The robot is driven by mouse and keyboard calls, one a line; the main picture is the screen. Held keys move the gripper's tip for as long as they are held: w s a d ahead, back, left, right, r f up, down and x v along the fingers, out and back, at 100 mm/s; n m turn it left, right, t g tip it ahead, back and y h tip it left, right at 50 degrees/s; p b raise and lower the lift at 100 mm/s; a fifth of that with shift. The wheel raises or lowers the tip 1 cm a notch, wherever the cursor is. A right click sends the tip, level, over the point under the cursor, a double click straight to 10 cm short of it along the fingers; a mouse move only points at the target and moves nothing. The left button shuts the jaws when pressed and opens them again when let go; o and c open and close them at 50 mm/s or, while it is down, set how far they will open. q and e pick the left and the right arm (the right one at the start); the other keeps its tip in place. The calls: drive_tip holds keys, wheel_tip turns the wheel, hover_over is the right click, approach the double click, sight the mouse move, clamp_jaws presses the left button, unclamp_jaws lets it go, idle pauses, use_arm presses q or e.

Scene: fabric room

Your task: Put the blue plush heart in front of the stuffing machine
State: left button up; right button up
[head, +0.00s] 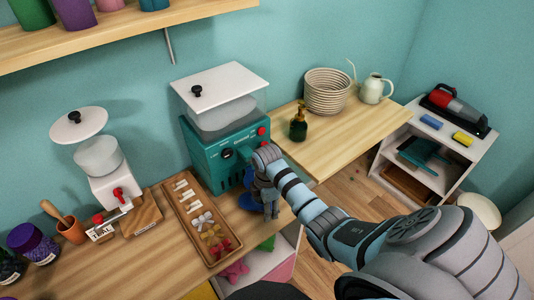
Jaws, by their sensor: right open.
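The teal stuffing machine (208,158) with a clear hopper and a white lid stands on the wooden counter against the wall. A blue item (247,201), which looks like the blue plush heart, lies on the counter in front of the machine's right side. It is partly hidden by my right gripper (270,212), so its full shape cannot be seen. My right gripper points down over the counter's front edge, open, just right of the blue item. I cannot tell whether they touch. My left gripper is not in view.
A wooden tray (190,237) of small parts lies left of the blue item. A white dispenser (112,185) stands farther left. Pink and green plush pieces show below the counter.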

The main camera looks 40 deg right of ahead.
wheel_tip(320, 180, up, 11)
drive_tip(key=p, duration=0.1)
drive_tip(key=shift+p, duration=0.35)
drive_tip(key=s+a+f+m+t, duration=0.1)
drive_tip(key=s+a+f+m, duration=0.4)
drive_tip(key=s, duration=0.3)
drive_tip(key=s+a+m+t, duration=0.3)
drive_tip(key=s+m, duration=0.5)
drive_tip(key=s, duration=0.5)
wheel_tip(320, 180, down, 19)
drive_tip(key=s+d+m+g+h+b, duration=0.1)
drive_tip(key=s+d+g, duration=0.1)
drive_tip(key=s+f+b, duration=0.1)
drive_tip(key=s+f, duration=1.3)
drive_tip(key=f, duration=0.1)
drive_tip(key=shift+d+g+b, duration=0.35)
drive_tip(key=shift+d+g, duration=0.05)
